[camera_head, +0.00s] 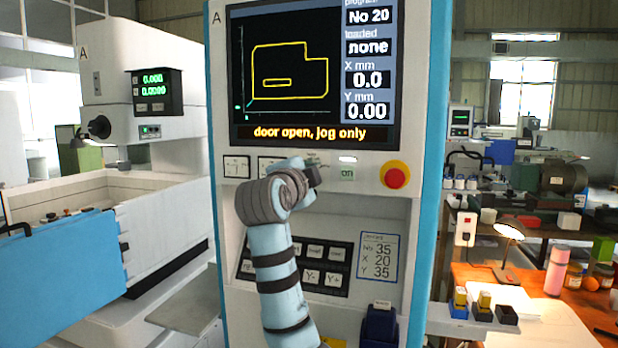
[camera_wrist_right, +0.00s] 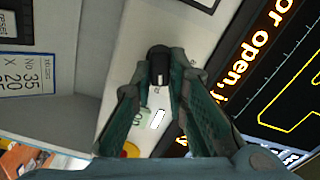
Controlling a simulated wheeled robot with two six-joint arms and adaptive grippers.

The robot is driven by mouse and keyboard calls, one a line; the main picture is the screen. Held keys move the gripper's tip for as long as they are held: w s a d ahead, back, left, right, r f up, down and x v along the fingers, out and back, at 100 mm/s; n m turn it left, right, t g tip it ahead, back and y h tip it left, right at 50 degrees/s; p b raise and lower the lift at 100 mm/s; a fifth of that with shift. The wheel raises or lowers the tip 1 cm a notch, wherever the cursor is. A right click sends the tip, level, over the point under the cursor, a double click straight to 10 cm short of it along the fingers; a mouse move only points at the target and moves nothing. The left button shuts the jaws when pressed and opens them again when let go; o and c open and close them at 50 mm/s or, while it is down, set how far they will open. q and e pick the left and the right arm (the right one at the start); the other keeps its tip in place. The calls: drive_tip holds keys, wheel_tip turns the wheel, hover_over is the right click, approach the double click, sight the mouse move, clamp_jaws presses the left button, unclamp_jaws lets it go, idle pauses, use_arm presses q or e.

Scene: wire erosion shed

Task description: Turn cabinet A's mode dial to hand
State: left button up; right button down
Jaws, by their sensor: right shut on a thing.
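Cabinet A (camera_head: 427,165) stands in the middle of the head view, with the letter A at its top left. Its mode dial (camera_wrist_right: 158,66) is a small black knob with a white mark, on the white panel under the screen. My right gripper (camera_head: 312,174) is at this panel, and its arm and wrist hide the dial in the head view. In the right wrist view, the fingers of my right gripper (camera_wrist_right: 160,77) are shut on the dial, one on each side. The dial's printed labels are too small to read. My left gripper is not in view.
The screen (camera_head: 290,110) reads "door open, jog only". A red button (camera_head: 394,175) sits right of my gripper, near a lit white lamp (camera_head: 347,159). Jog keys (camera_head: 331,281) lie below. A workbench with a lamp (camera_head: 509,230) stands at the right.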

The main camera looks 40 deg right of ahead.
drive_tip(key=shift+f, duration=0.2)
idle(0.4)
drive_tip(key=c, duration=1.6)
unclamp_jaws()
drive_tip(key=shift+r, duration=0.1)
drive_tip(key=v, duration=1.2)
drive_tip(key=shift+a, duration=0.1)
drive_tip(key=shift+r, duration=0.1)
